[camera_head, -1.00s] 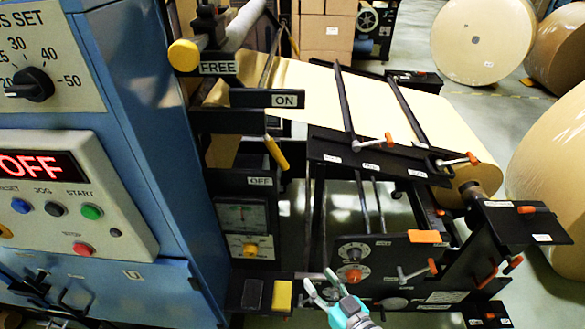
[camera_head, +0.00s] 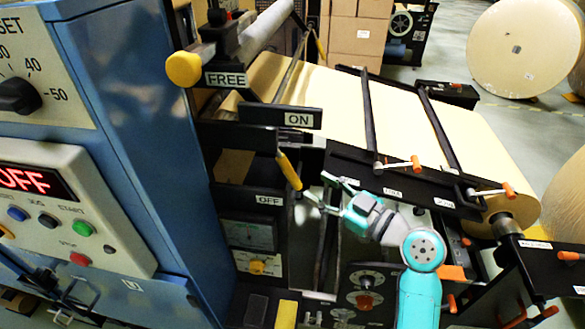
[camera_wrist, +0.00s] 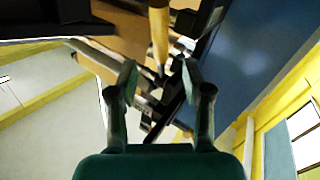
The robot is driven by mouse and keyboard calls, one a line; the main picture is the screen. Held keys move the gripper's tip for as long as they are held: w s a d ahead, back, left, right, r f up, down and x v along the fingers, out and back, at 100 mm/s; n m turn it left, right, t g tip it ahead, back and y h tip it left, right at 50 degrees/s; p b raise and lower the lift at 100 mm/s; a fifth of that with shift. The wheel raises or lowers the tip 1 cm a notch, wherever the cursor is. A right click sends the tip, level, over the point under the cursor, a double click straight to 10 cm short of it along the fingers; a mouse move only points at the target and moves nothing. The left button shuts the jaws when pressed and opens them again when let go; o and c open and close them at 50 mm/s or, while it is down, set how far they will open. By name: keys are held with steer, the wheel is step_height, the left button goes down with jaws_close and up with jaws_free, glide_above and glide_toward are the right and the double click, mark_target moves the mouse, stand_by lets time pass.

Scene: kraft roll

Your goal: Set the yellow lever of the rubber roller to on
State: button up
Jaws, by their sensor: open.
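The yellow lever (camera_head: 288,170) hangs tilted between the ON plate (camera_head: 280,115) above and the OFF plate (camera_head: 262,200) below. Its lower end is near the OFF level. My gripper (camera_head: 318,188) is open just right of the lever's lower end in the head view, with its fingers pointing at it. In the wrist view the lever (camera_wrist: 158,38) shows beyond and between the fingertips of my open gripper (camera_wrist: 158,72). Whether they touch cannot be told. A grey roller (camera_head: 265,32) lies above, behind a yellow knob (camera_head: 184,69) and a FREE plate (camera_head: 226,79).
The blue cabinet (camera_head: 130,120) with its control panel stands close at left. A black frame bar (camera_head: 345,165) with orange-tipped handles runs just above my gripper. A dial panel (camera_head: 363,290) is below. Kraft paper (camera_head: 330,95) stretches behind.

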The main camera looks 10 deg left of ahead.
mark_target(293, 173)
steer(key=x, duration=0.9)
steer(key=shift+w+a, duration=0.2)
steer(key=shift+a, duration=0.1)
steer(key=shift+c, duration=0.3)
jaws_close()
